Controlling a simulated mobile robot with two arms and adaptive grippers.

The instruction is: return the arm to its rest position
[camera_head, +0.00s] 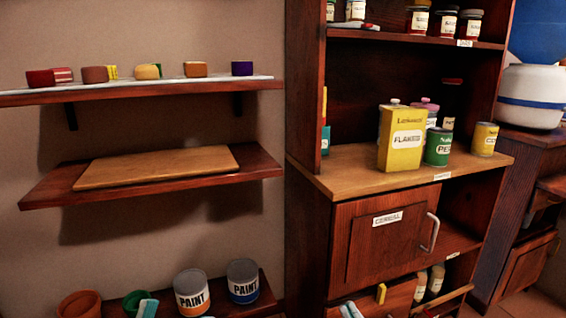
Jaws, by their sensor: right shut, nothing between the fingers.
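The tip of my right gripper (350,310) just shows at the bottom edge, in front of the lower part of the wooden cabinet. Its pale fingers are together, with nothing between them. Pale blue tips that look like my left gripper (141,306) show at the bottom left, beside the paint cans. Whether it is open or shut is unclear. Both arms are below the frame.
A dark lower shelf holds two paint cans (243,281) and an orange pot (79,304). The cabinet (340,235) at right has a labelled door with a handle (430,232).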

